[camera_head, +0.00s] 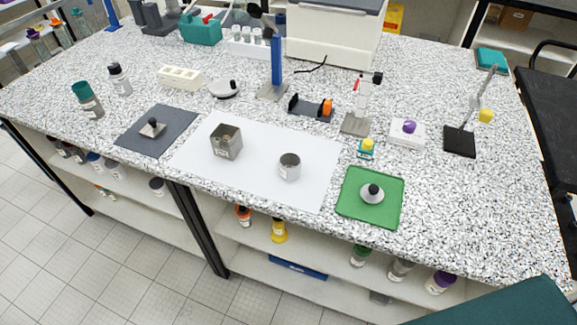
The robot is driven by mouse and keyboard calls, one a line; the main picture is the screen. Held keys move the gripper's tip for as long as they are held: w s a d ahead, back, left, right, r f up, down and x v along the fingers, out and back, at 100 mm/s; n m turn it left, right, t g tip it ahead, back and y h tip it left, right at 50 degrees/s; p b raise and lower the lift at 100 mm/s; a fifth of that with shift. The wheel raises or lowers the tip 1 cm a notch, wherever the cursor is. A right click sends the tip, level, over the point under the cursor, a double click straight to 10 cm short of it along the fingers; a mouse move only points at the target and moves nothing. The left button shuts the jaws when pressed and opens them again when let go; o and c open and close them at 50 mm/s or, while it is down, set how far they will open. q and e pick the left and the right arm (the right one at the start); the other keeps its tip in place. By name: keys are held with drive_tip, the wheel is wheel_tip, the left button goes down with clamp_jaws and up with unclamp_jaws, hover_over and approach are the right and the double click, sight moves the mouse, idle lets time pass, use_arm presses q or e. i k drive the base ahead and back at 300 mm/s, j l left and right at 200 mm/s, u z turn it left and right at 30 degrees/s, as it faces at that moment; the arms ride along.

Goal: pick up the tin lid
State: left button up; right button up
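A round silver lid (372,194) with a black knob lies on the green tray (357,214) at the front right of the bench. A squarish metal lid (152,128) with a knob lies on the dark grey mat (133,142) at the left. An open round metal tin (290,168) and an open square metal tin (225,145) stand apart on the white sheet (255,179) between them. I cannot tell for sure which lid is the tin lid. Neither of my grippers shows in the head view.
Bottles (88,98) stand at the left. The bench right of the green tray is clear.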

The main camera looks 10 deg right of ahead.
sight(371, 193)
drive_tip(key=k+z, duration=0.1)
drive_tip(key=z, duration=1.05)
